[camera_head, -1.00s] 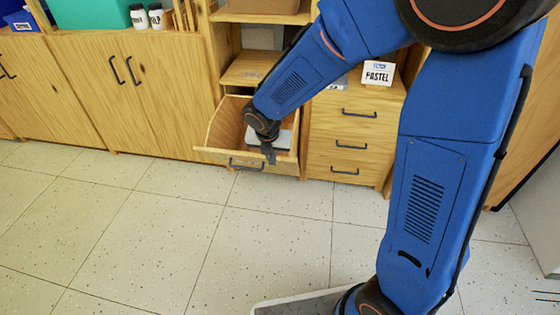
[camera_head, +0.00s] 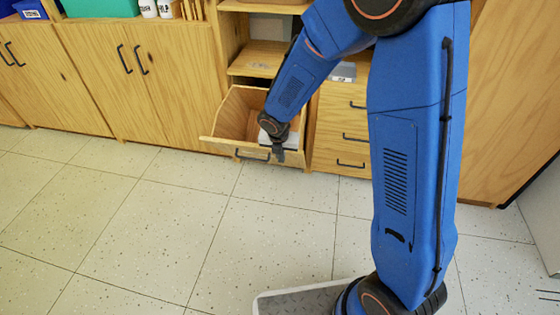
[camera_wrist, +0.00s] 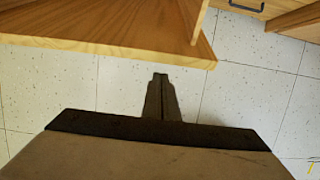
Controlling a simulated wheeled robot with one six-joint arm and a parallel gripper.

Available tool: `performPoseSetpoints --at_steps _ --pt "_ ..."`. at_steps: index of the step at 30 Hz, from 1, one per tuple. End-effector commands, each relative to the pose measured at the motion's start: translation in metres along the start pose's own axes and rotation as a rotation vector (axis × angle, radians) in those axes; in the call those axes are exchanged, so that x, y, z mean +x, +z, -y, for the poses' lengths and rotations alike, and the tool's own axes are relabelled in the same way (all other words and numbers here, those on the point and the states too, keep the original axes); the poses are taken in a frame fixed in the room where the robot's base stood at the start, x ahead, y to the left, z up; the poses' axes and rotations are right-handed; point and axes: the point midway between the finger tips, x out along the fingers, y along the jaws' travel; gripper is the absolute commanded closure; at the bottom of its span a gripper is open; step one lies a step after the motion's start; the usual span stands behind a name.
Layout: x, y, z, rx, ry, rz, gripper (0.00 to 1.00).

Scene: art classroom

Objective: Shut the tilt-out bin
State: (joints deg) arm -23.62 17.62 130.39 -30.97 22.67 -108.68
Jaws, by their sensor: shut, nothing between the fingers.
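The tilt-out bin (camera_head: 222,143) is a wooden front with a dark handle and side walls, tilted out of the cabinet and standing open in the head view. A pale object shows inside it, partly hidden by my arm. My gripper (camera_head: 279,155) points down at the right part of the bin front, with its fingers closed and empty. In the wrist view my gripper (camera_wrist: 160,78) is over the floor, just outside a wooden panel edge (camera_wrist: 110,48) that looks like the bin's front. I cannot tell whether they touch.
A drawer unit (camera_head: 328,140) stands right of the bin, and a double-door cabinet (camera_head: 135,90) stands left. An open shelf (camera_head: 258,58) is above the bin. The speckled tile floor (camera_head: 150,220) in front is clear.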

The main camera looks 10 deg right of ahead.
Motion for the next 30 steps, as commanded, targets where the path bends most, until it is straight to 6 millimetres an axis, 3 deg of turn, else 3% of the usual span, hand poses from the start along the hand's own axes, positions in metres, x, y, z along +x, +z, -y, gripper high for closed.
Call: performPoseSetpoints --at_steps 6,22,30 --pt "-0.005 0.014 0.0 0.001 0.0 0.0 1.0" --pt "-0.008 0.019 -0.001 0.001 0.001 0.001 1.0" --pt "-0.021 0.049 -0.008 0.003 0.003 0.003 1.0"
